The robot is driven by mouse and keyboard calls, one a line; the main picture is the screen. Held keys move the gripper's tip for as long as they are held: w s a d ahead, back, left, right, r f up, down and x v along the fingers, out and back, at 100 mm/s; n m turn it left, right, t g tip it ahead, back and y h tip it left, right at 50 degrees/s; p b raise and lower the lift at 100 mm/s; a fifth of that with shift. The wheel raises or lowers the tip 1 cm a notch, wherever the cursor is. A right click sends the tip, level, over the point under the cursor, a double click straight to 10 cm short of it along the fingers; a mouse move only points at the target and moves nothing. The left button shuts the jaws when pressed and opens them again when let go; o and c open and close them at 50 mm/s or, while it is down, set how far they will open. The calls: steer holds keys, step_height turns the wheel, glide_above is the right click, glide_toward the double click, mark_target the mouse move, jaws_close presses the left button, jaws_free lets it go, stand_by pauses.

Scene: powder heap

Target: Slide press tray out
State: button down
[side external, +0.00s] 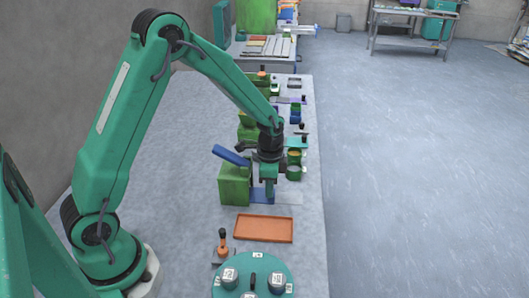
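A green press (234,185) with a raised, tilted blue lever (229,155) stands in the middle of the bench. A low blue tray (258,197) sits at the press's right foot. A pale flat strip (288,198) continues to the right from it. My gripper (269,192) points down just right of the press, with its fingertips at or just above the blue tray. At this size I cannot tell whether the fingers touch the tray or how far apart they are. My gripper hides part of the tray.
An orange tray (264,229) lies in front of the press. Nearer are an orange-handled tool (223,242) and a round green carousel (256,268) with several jars. Small cups and green blocks line the bench behind my gripper. The bench's right edge is close.

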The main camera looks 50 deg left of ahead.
steer(key=shift+w+d, duration=0.1)
steer(key=shift+w+d+r, duration=0.1)
steer(key=shift+w+d, duration=3.35)
steer(key=shift+w, duration=0.15)
steer(key=c, duration=1.4)
jaws_free()
steer(key=shift+r, duration=0.1)
step_height(320, 180, up, 7)
steer(key=shift+s+r, duration=0.1)
steer(key=shift+r, duration=0.05)
